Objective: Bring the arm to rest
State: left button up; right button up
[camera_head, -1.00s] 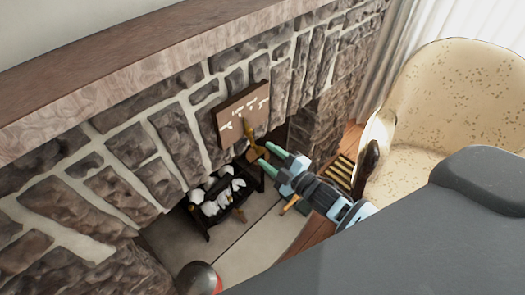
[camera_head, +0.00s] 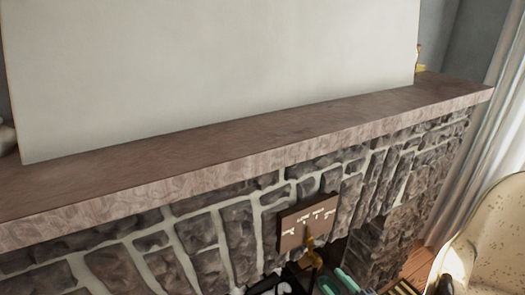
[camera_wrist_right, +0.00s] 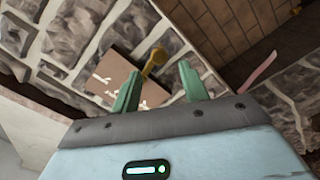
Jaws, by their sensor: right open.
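My right gripper (camera_head: 338,278) shows at the bottom edge of the head view, with its green fingers apart. In the right wrist view the two green fingers (camera_wrist_right: 158,72) are open with nothing between them. A brown plaque (camera_head: 307,222) is on the stone fireplace front, just beyond the fingertips; it also shows in the right wrist view (camera_wrist_right: 112,78). A brass-coloured object (camera_head: 313,255) hangs at the plaque, close to the fingers, and appears beyond them in the right wrist view (camera_wrist_right: 152,62). Most of my right arm is out of frame. My left gripper is not in view.
A long mantel (camera_head: 250,150) runs above the stone wall (camera_head: 215,230), with a large pale panel (camera_head: 210,65) on it. A patterned armchair (camera_head: 495,245) stands at the right beside a curtain (camera_head: 490,150).

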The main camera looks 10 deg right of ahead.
pick_arm(q)
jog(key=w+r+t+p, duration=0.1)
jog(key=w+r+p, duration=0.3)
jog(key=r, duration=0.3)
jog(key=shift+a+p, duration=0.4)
jog(key=shift+p, duration=0.35)
pick_arm(e)
jog(key=s+a+f+m+g+h, duration=0.1)
jog(key=s+m, duration=0.3)
jog(key=s, duration=0.6)
jog(key=s+a+f+m+g+h, duration=0.1)
jog(key=s+f+m+g, duration=0.3)
jog(key=s, duration=0.6)
jog(key=s+a+f+m+g+h, duration=0.2)
jog(key=s+m, duration=0.3)
jog(key=s, duration=0.6)
jog(key=shift+a+f+g, duration=0.25)
jog(key=shift+f+g, duration=0.35)
jog(key=shift+f, duration=0.05)
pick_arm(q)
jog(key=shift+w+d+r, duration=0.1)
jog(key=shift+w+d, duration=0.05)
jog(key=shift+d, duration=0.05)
pick_arm(e)
jog(key=shift+w, duration=0.1)
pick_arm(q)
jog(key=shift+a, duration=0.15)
